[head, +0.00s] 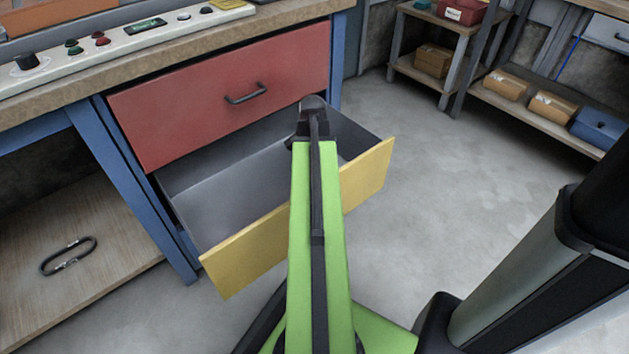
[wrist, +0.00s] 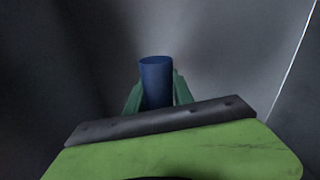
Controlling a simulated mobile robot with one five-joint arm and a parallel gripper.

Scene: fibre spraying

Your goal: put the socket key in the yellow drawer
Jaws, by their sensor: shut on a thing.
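The yellow drawer (head: 365,178) is pulled open below a shut red drawer (head: 222,92), and the visible part of its grey inside looks empty. My arm reaches over its front, and its end is above the inside of the drawer. In the head view my gripper's fingers are hidden behind the arm. In the wrist view my gripper (wrist: 157,92) is shut on a blue cylindrical thing, seemingly the socket key (wrist: 156,72), held between its green fingers. Grey drawer walls surround it.
A workbench with a control panel (head: 130,38) stands above the drawers. A carabiner (head: 68,255) lies on the low wooden shelf (head: 110,230) at left. Shelves with boxes (head: 505,84) and a blue case (head: 598,128) stand at back right. The floor (head: 450,190) between is clear.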

